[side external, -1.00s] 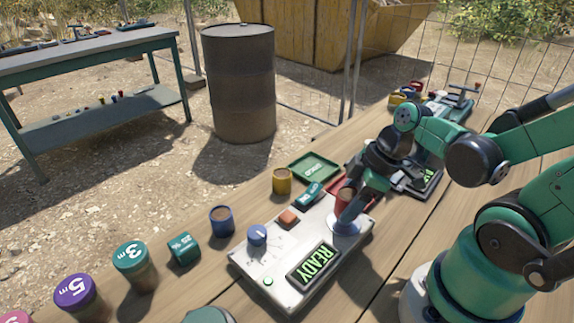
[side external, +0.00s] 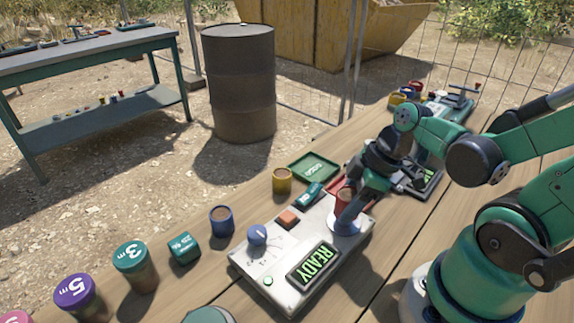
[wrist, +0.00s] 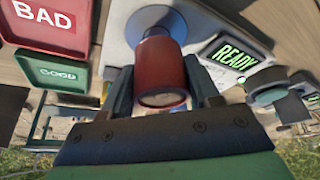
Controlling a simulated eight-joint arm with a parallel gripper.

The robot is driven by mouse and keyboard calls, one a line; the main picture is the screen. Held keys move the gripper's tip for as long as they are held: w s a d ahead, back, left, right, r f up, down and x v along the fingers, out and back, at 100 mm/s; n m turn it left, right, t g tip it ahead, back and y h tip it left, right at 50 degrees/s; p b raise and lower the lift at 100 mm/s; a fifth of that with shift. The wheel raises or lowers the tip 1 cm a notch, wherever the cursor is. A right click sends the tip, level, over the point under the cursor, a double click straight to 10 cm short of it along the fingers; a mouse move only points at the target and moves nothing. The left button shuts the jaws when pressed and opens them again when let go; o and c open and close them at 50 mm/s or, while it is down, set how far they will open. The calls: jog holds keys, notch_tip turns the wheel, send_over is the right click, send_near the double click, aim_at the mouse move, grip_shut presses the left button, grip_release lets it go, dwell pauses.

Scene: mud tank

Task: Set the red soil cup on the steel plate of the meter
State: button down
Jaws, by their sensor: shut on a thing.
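The red soil cup (wrist: 160,66) is between the two fingers of my gripper (wrist: 160,88), which is shut on it. In the side external view the cup (side external: 345,195) shows partly behind my gripper (side external: 350,208), with brown soil at its top. The round steel plate (side external: 346,228) is on the right end of the white meter (side external: 272,252), right below the cup. The plate (wrist: 150,18) also shows beyond the cup's base in the wrist view. The cup looks upright at or just above the plate; I cannot tell whether they touch. The meter's display (side external: 314,266) reads READY.
A green GOOD tray (side external: 315,167) and a red BAD tray (wrist: 50,22) lie beyond the meter. A yellow cup (side external: 282,181), a blue cup (side external: 221,221) and a green 25 % block (side external: 183,248) stand along the table's far edge. Bare planks lie at the front right.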

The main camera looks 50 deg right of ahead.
jog(key=shift+f, duration=1.1)
grip_release()
jog(key=shift+r, duration=0.1)
jog(key=shift+r, duration=3.7)
jog(key=shift+w, duration=0.1)
